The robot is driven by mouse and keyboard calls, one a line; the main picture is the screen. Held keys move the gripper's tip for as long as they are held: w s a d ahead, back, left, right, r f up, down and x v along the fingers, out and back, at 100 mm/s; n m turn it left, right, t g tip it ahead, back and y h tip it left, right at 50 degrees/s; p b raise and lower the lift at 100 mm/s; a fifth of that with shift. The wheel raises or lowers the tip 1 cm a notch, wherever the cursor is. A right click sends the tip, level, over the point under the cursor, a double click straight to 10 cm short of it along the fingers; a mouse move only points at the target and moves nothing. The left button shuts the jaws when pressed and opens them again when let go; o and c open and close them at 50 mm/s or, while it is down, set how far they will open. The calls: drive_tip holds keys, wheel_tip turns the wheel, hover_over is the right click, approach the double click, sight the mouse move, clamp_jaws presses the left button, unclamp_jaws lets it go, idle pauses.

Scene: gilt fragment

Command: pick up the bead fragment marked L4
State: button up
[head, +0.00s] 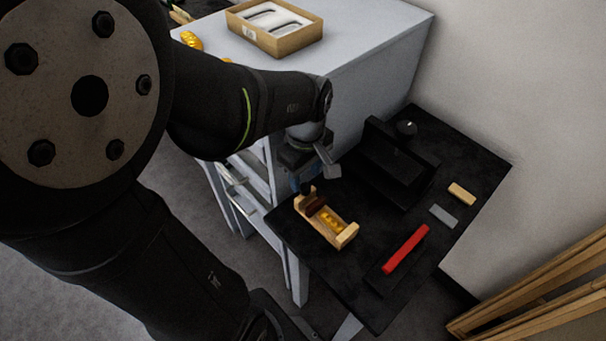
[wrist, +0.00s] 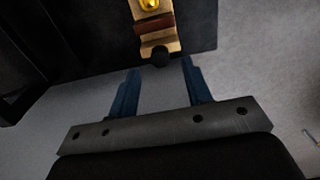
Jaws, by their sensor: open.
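A gold beaded fragment (head: 331,219) lies in a small wooden cradle (head: 347,236) on the black table; part of it also shows at the top edge of the wrist view (wrist: 150,4). I cannot read any mark on it. A dark reddish-brown block (head: 314,204) sits in the cradle beside the gold piece. A second gold fragment (head: 191,40) lies on the grey cabinet, partly cut off by my arm. My gripper (wrist: 160,67) is open and empty, its blue fingers short of the cradle's black-knobbed end. In the head view its fingers are small and partly hidden.
A wooden tray (head: 277,47) with white lining and dark slots stands on the grey cabinet (head: 372,62). The black table (head: 350,283) also holds a black stand (head: 396,166), a red bar (head: 405,249), a grey block (head: 443,215) and a tan block (head: 462,194).

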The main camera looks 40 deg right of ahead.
drive_tip(key=shift+o, duration=0.4)
drive_tip(key=shift+s+r, duration=0.1)
drive_tip(key=shift+r, duration=0.05)
drive_tip(key=s+r+g, duration=0.2)
drive_tip(key=s+r, duration=0.4)
drive_tip(key=r, duration=0.4)
hover_over(332, 219)
drive_tip(key=f, duration=1.2)
drive_tip(key=shift+w+f, duration=0.1)
drive_tip(key=shift+w, duration=0.1)
drive_tip(key=shift+s+f, duration=0.1)
drive_tip(key=shift+f, duration=2.5)
drive_tip(key=shift+c, duration=0.2)
drive_tip(key=c, duration=1)
